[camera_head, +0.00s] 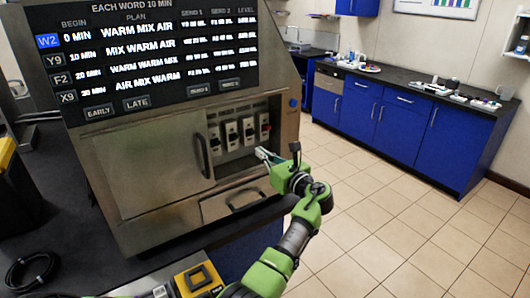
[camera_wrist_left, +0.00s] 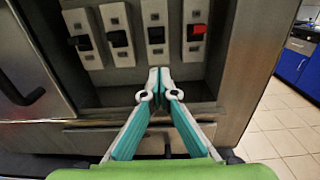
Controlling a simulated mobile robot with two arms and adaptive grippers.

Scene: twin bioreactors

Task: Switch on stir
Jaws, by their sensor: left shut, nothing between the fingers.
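The bioreactor cabinet (camera_head: 150,190) is a large steel unit with a panel of several lever switches in a row in an open recess. The rightmost switch (camera_head: 264,126) has a red knob, which shows clearly in the left wrist view (camera_wrist_left: 198,31). The others, such as the one beside it (camera_wrist_left: 156,36), have black knobs. I cannot read which one is labelled stir. My left gripper (camera_head: 262,153) is shut and empty; in the left wrist view its fingertips (camera_wrist_left: 159,75) appear just below the two right switches. No contact is clear. My right gripper is out of view.
A display board (camera_head: 150,50) above the switches shows a plan table. A door with a handle (camera_head: 203,155) closes the cabinet's left part, and a drawer handle (camera_head: 245,199) sits below. Blue cabinets (camera_head: 400,115) stand at the back right. Tiled floor is clear between.

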